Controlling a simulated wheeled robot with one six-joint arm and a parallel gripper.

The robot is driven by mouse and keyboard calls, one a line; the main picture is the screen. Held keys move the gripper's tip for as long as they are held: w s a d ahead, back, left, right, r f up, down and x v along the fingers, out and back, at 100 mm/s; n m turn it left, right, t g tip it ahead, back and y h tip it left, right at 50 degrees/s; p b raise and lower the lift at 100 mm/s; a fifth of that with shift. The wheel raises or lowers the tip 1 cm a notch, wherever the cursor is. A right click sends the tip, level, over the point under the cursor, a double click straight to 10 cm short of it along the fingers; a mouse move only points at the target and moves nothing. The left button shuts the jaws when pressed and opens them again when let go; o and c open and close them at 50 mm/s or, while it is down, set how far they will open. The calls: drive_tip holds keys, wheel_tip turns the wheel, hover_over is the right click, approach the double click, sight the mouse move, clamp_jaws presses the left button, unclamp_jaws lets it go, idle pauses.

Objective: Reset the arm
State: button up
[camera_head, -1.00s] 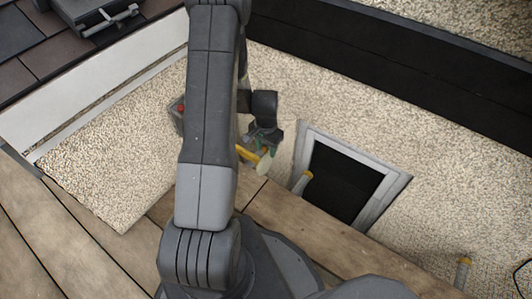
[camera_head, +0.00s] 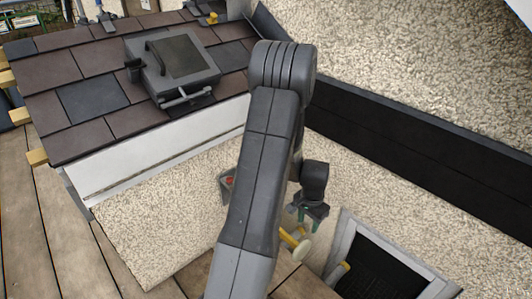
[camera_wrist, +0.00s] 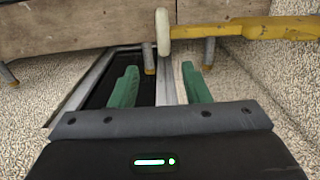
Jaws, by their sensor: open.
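My gripper (camera_head: 309,215) hangs beside my arm in the head view, in front of the pebbled wall and up and left of the grey-framed window (camera_head: 345,243). In the wrist view its two green fingers (camera_wrist: 160,82) stand wide apart. Nothing is held between them; the window's grey frame shows beyond the gap. Part of the wall and the wooden deck is hidden behind my arm in the head view.
A yellow bar with a cream round end (camera_head: 289,238) is near the gripper; it also shows in the wrist view (camera_wrist: 250,30). Wooden boards (camera_head: 50,220) lie at left. A tiled roof (camera_head: 90,95) with a grey hatch (camera_head: 172,66) is at upper left.

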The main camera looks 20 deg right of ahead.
sight(304, 244)
wheel_tip(304, 244, down, 13)
drive_tip(key=b, duration=0.4)
drive_tip(key=shift+f, duration=0.2)
drive_tip(key=shift+w+a+r, duration=0.15)
drive_tip(key=shift+w+a, duration=0.1)
drive_tip(key=shift+w, duration=0.35)
